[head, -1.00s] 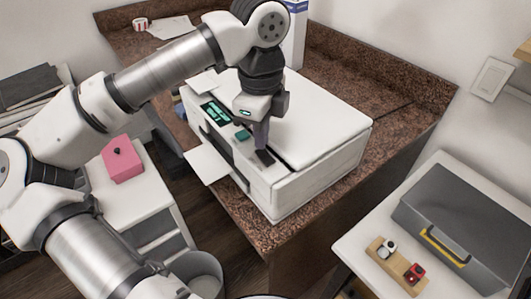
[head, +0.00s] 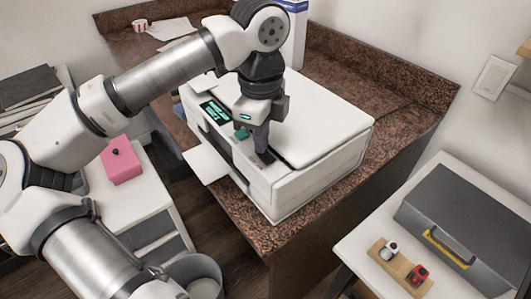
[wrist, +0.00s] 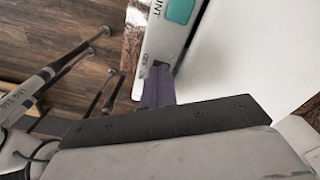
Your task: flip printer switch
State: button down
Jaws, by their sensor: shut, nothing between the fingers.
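The white printer (head: 320,135) stands on the brown granite counter. Its front panel carries a lit green screen (head: 214,111), a teal button (head: 242,132) and a small dark switch (head: 266,158) near its right end. My gripper (head: 262,149) points down with its purple-grey fingers shut and empty. The fingertips are right over or at the dark switch and hide part of it; I cannot tell whether they touch it. In the wrist view the shut fingers (wrist: 158,86) stand against the printer's front panel (wrist: 160,42), below the teal button (wrist: 181,10).
A paper tray (head: 207,164) sticks out of the printer's front. A white table at right holds a grey toolbox (head: 468,222) and a wooden block with two switches (head: 401,268). A pink box (head: 121,161) sits on the left cabinet. A wall switch (head: 494,78) is at upper right.

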jog(key=shift+f, duration=0.25)
jog(key=shift+r, duration=0.1)
jog(key=shift+r+p, duration=1.65)
jog(key=shift+r, duration=1.75)
